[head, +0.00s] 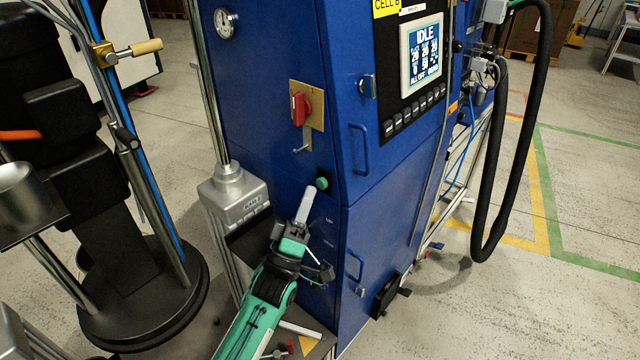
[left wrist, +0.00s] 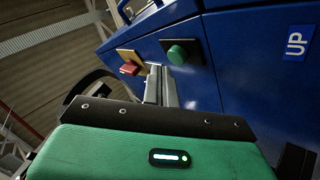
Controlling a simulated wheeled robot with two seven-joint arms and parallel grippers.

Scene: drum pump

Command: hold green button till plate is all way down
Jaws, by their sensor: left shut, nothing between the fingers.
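The green button (head: 322,183) sits on a small black plate on the front of the blue cabinet. It also shows in the left wrist view (left wrist: 178,54), round and uncovered. My left gripper (head: 307,200) is shut and empty. Its fingertips are just below and left of the button in the head view. In the left wrist view the fingers (left wrist: 156,84) point toward the cabinet, left of the button and seemingly apart from it. I cannot tell which part is the pump plate, nor its height. My right gripper is not in view.
A red rotary switch (head: 300,108) is above the button. The screen (head: 424,50) reads IDLE. A grey metal box (head: 234,194) stands left of my gripper. A black hose hangs at right.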

